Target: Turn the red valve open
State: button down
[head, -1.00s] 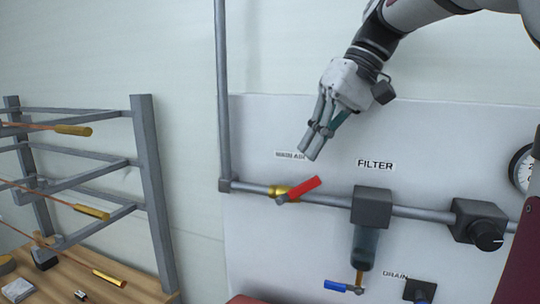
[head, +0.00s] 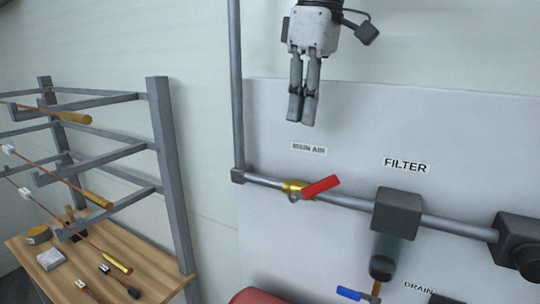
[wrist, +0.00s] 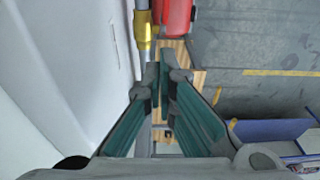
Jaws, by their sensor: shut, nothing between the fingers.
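The red valve handle (head: 320,187) sits on a brass valve body (head: 296,187) in the grey pipe, under the MAIN AIR label (head: 309,147). The handle slants up to the right, at an angle to the pipe. My gripper (head: 301,122) hangs above the label, fingers pointing down, shut and empty, apart from the handle. In the wrist view the fingertips (wrist: 158,68) are together. The red handle (wrist: 176,16) and the brass body (wrist: 143,28) show beyond them at the top.
A FILTER unit (head: 398,212) sits on the pipe to the right, with a blue-handled drain valve (head: 350,293) below. A vertical pipe (head: 236,90) rises at the left. A grey rack (head: 170,170) and a wooden table (head: 150,279) stand further left.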

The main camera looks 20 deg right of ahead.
send_over(312, 190)
jog(key=w+a, duration=0.2)
jog(key=w, duration=0.1)
jog(key=f, duration=0.5)
jog(key=shift+d+f, duration=0.15)
jog(key=shift+d, duration=0.05)
jog(key=shift+s+d+f+p, duration=0.25)
jog(key=shift+d+f, duration=0.05)
jog(key=shift+f, duration=0.2)
jog(key=shift+s+d+f+p, duration=0.2)
jog(key=shift+s+d+f, duration=0.1)
jog(key=shift+f, duration=0.25)
jog(key=shift+s+d+f+p, duration=0.25)
jog(key=shift+d+f, duration=0.05)
jog(key=shift+f, duration=0.2)
jog(key=shift+s+d+f+t+y+b, duration=0.1)
jog(key=shift+s+d+t+y+b, duration=0.1)
jog(key=shift+t+y+b, duration=0.1)
